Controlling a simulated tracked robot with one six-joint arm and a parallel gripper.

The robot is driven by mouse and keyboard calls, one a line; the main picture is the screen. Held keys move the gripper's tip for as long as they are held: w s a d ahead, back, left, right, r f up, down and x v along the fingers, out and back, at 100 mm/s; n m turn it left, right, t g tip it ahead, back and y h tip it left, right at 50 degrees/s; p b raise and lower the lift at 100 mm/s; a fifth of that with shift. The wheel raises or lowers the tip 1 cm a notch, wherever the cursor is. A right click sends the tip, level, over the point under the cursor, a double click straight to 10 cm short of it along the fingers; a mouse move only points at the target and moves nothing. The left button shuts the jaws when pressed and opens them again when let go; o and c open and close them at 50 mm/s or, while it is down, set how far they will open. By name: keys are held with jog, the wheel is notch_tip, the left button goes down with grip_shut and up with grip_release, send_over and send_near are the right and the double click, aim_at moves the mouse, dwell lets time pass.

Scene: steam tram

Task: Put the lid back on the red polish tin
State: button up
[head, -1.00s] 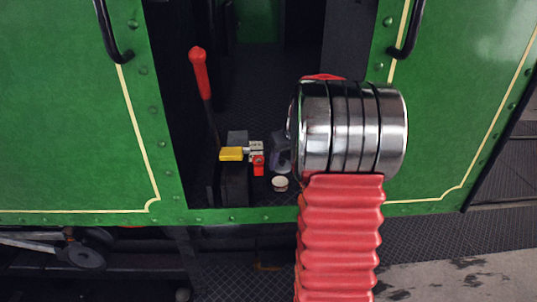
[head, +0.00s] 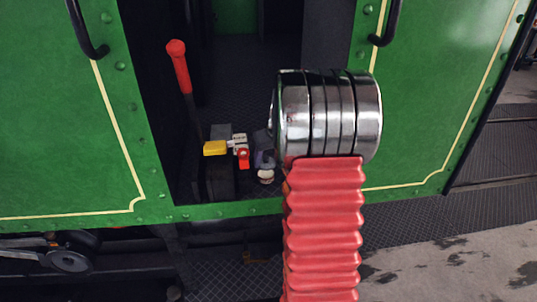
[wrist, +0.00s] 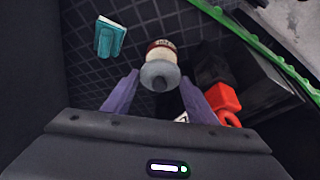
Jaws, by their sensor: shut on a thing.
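The polish tin (wrist: 160,46), cream with a red band, stands on the dark tread-plate floor of the cab. It is small in the head view (head: 265,178), just below my gripper (head: 263,152). In the wrist view my gripper (wrist: 160,78) has its two purple fingers closed on the round grey lid (wrist: 158,70), which has a dark knob. The lid overlaps the near part of the tin in that view. I cannot tell whether lid and tin touch. My arm's wrist hides part of the doorway in the head view.
A yellow block (head: 215,148), a white box (head: 239,139) and a red item (head: 243,160) sit left of the tin. A red-handled lever (head: 180,68) rises farther left. A teal item (wrist: 110,37) lies on the floor. Green panels (head: 60,120) flank the doorway.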

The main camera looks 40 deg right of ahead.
aim_at(268, 164)
jog(key=shift+f, duration=1.85)
jog(key=shift+r, duration=0.1)
dwell(1.2)
jog(key=o, duration=1.1)
jog(key=shift+c, duration=0.4)
jog(key=shift+o, duration=1)
jog(key=shift+a, duration=0.1)
jog(key=shift+w, duration=0.15)
jog(key=shift+c, duration=0.3)
